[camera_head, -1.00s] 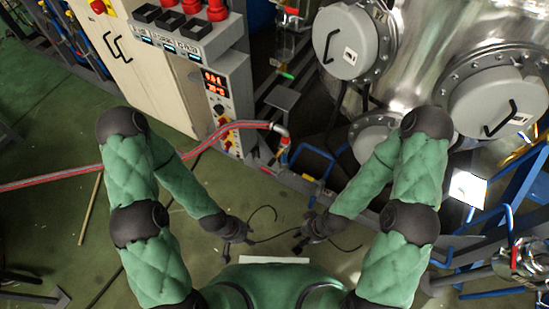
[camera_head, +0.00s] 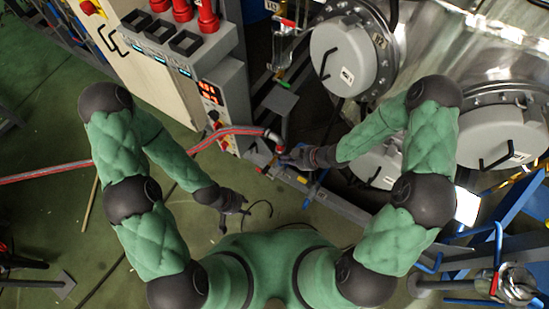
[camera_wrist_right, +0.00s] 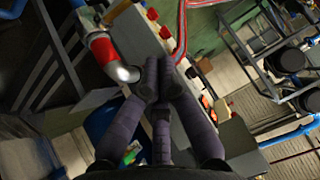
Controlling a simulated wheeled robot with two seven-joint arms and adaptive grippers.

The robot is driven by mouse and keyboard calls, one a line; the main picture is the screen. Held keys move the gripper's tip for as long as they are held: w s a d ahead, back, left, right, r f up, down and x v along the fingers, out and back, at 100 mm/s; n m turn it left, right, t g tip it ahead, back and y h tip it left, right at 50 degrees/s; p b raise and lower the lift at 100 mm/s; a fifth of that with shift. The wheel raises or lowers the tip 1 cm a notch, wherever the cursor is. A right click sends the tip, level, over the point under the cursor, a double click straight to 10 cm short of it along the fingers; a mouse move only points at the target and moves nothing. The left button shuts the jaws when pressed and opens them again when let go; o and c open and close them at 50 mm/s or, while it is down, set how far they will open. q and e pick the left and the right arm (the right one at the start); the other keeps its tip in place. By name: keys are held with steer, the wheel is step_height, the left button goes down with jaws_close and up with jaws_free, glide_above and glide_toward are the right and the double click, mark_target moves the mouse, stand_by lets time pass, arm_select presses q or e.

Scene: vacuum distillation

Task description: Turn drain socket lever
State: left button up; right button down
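The drain socket is the metal elbow fitting (camera_head: 271,134) at the end of the red-grey hose, in front of the control cabinet. In the right wrist view the metal elbow (camera_wrist_right: 124,72) with a red band lies just left of my right fingertips. A small red part (camera_head: 280,148) shows below the elbow in the head view; I cannot tell whether it is the lever. My right gripper (camera_head: 288,158) is beside this fitting. Its dark fingers (camera_wrist_right: 157,72) converge, but whether they touch or hold anything is unclear. My left gripper (camera_head: 236,211) hangs open and empty over the floor.
The control cabinet (camera_head: 215,75) stands behind the fitting. The red-grey hose (camera_head: 60,173) runs off left across the floor. A grey frame beam (camera_head: 325,202) runs below my right forearm, and the steel vessel (camera_head: 440,50) is at right.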

steer(key=b, duration=0.3)
glide_above(269, 167)
steer(key=f, duration=0.5)
steer(key=s+f, duration=0.1)
steer(key=f, duration=0.1)
steer(key=shift+f, duration=0.15)
step_height(269, 167, down, 2)
steer(key=shift+s+f+b, duration=0.1)
steer(key=shift+f+b, duration=0.05)
steer(key=shift+b, duration=0.5)
steer(key=shift+s+a+f, duration=0.1)
steer(key=shift+f, duration=0.5)
